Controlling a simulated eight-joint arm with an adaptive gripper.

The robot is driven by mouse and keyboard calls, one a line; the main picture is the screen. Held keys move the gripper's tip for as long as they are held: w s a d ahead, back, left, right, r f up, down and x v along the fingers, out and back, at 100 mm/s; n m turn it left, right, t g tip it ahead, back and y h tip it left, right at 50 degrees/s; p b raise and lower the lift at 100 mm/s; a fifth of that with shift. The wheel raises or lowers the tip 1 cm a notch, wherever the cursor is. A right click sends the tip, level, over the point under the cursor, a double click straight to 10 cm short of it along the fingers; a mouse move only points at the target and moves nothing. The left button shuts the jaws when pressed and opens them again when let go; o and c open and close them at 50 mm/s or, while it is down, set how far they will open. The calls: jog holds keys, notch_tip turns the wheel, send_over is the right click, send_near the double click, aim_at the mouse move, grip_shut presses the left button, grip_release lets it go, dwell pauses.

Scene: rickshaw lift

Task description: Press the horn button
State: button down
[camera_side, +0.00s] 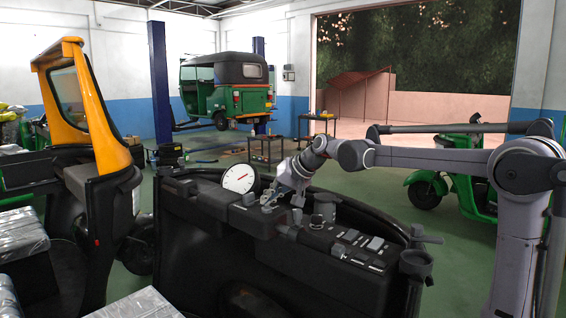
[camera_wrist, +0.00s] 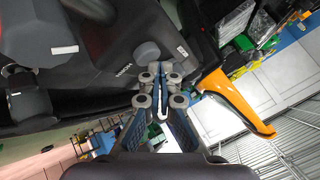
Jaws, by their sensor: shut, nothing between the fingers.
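My gripper (camera_side: 272,200) is shut and empty, low over the black dashboard (camera_side: 215,200) of the near rickshaw, just right of the white round dial. In the wrist view my gripper (camera_wrist: 160,70) points at the dashboard. A round grey button or knob (camera_wrist: 147,50) lies just beyond the fingertips, slightly left. In the side view my gripper hides part of the panel.
The white dial (camera_side: 239,178) with a red needle stands close left of my gripper. A yellow-orange windscreen frame (camera_side: 105,120) stands at left.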

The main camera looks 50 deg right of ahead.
aim_at(269, 209)
jog(key=shift+f, duration=0.4)
dwell(0.4)
dwell(0.4)
jog(key=shift+r, duration=0.9)
jog(key=shift+r, duration=0.1)
jog(key=shift+r, duration=2.4)
jog(key=s+a+f+n+g, duration=0.1)
jog(key=s+a+f+n, duration=0.3)
jog(key=s+f, duration=0.6)
jog(key=s+a+f+n+g+h, duration=0.1)
jog(key=s+a+f+n, duration=0.2)
jog(key=s+a+f, duration=0.5)
jog(key=s+f, duration=0.1)
jog(key=s, duration=0.7)
jog(key=shift+f+n, duration=0.4)
